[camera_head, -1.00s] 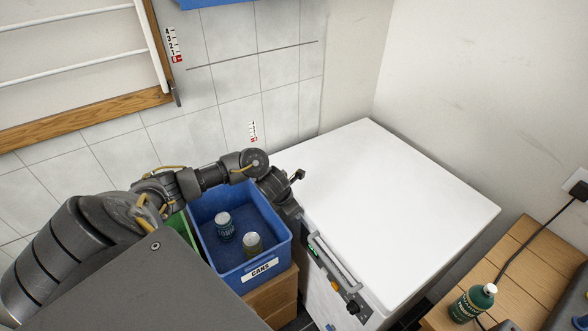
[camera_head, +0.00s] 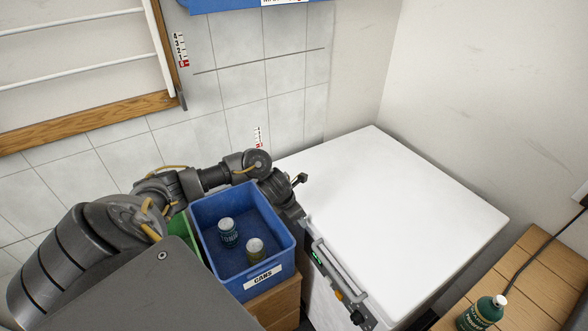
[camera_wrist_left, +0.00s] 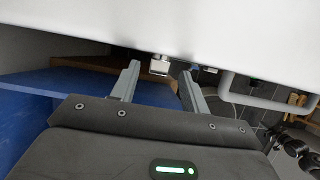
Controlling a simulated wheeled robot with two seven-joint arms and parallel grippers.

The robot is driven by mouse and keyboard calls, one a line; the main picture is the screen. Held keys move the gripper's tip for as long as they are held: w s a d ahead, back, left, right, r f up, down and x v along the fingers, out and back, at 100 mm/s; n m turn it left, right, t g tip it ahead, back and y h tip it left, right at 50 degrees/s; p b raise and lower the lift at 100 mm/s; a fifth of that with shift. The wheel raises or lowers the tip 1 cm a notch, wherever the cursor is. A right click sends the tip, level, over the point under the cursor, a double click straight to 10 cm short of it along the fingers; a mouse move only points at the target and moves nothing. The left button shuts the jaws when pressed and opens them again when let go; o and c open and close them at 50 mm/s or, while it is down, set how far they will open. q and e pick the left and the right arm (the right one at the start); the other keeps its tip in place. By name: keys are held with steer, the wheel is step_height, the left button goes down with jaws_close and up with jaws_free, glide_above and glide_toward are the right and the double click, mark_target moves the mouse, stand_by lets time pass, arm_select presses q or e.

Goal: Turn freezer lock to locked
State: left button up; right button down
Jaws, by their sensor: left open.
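The white chest freezer (camera_head: 410,195) stands right of centre in the head view, lid shut. Its front panel carries a silver bar handle (camera_head: 335,268), a green display (camera_head: 317,257), an orange knob (camera_head: 340,294) and a dark knob (camera_head: 357,317). I cannot tell how the lock is turned. My left gripper (camera_wrist_left: 160,72) is open and empty; a small pale metal fitting (camera_wrist_left: 159,65) shows between and beyond its fingertips in the wrist view. The freezer handle (camera_wrist_left: 262,99) is to the right there.
A blue bin (camera_head: 225,275) labelled CANS, holding two cans, sits on a wooden stand (camera_head: 272,303) close beside my left arm. A wooden bench (camera_head: 530,285) with a green bottle (camera_head: 484,314) is at right. A wall rack (camera_head: 85,125) is at upper left.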

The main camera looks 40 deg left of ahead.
arm_select(q)
steer(key=v, duration=1)
steer(key=shift+r+b, duration=0.15)
steer(key=shift+b, duration=0.25)
